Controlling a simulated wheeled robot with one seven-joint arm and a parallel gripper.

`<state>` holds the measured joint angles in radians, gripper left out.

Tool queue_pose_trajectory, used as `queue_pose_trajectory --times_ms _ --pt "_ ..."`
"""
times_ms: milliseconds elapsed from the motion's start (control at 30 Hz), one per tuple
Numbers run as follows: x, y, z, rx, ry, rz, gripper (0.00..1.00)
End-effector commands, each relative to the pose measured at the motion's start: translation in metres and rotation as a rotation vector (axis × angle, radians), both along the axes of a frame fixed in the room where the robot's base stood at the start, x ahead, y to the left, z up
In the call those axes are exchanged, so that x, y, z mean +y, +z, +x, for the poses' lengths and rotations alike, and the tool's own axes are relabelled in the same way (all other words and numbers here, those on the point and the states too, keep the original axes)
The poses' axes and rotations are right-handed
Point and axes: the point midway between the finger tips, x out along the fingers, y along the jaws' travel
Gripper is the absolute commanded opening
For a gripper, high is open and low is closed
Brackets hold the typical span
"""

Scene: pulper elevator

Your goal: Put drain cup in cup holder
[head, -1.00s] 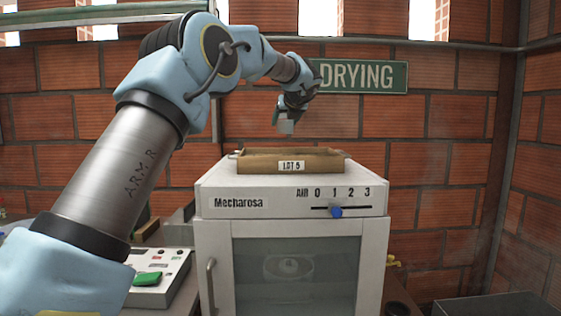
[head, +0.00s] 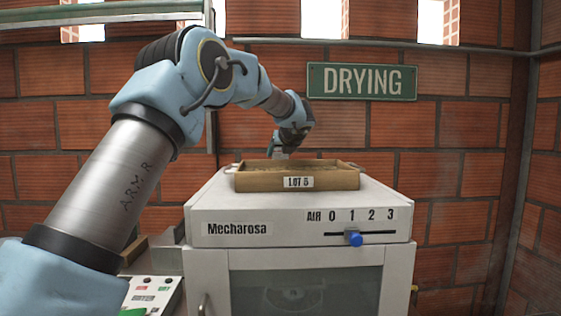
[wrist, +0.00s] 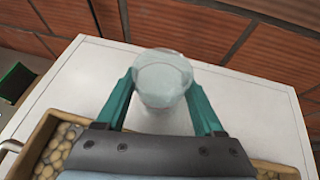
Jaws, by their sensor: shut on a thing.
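A translucent whitish cup (wrist: 163,75), the drain cup, sits between the teal fingers of my gripper (wrist: 162,88) in the wrist view. The gripper is shut on it. The cup is over the white top of the machine (wrist: 75,82), beside the tray. I cannot tell whether it touches that top. In the head view my gripper (head: 280,150) is just behind the wooden tray, whose rim hides its lower part. I cannot make out a cup holder in either view.
The wooden tray (head: 260,182) marked LOT 5 lies on the white Mecharosa machine (head: 210,215); in the wrist view it holds pale beans (wrist: 55,148). A blue slider knob (head: 354,239) is on the machine front. A brick wall (head: 455,180) stands behind.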

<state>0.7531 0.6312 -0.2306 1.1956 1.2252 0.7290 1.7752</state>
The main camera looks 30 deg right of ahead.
Motion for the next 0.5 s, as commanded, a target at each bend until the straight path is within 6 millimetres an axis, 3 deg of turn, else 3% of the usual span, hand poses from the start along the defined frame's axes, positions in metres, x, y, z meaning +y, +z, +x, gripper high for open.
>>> queue_pose_trajectory --times_ms 167,500 --pt "0.0 -0.021 0.0 0.0 -0.001 0.002 0.14" --pt "0.0 -0.025 0.0 0.0 0.0 0.001 0.14"
